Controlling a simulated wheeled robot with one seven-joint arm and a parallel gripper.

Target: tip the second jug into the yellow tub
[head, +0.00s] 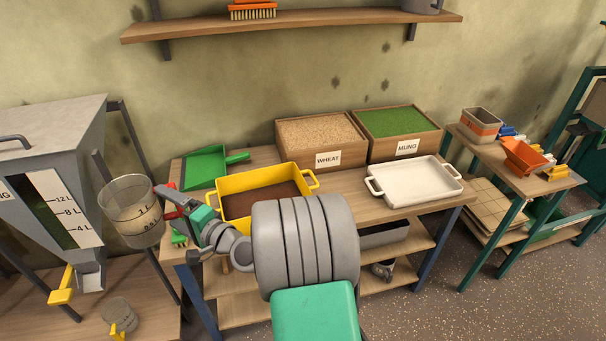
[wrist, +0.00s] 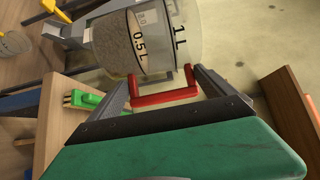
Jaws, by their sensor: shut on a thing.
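My gripper (head: 176,202) is shut on the red handle (wrist: 165,92) of a clear jug (head: 131,218). The jug bears 1 L and 0.5 L marks and holds pale grain, also seen in the wrist view (wrist: 122,42). It is in the air left of the table, in front of the grey hopper, roughly upright with a slight lean. The yellow tub (head: 262,180) stands on the table to the right of the jug, with a dark brown layer inside. My arm hides part of the tub's front.
The grey hopper (head: 45,130) with a scale and yellow lever (head: 62,290) stands left. A green dustpan (head: 205,165) lies behind-left of the tub. A wheat crate (head: 320,140), a mung crate (head: 398,130) and a white tray (head: 418,190) stand right. A wall shelf (head: 300,20) hangs above.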

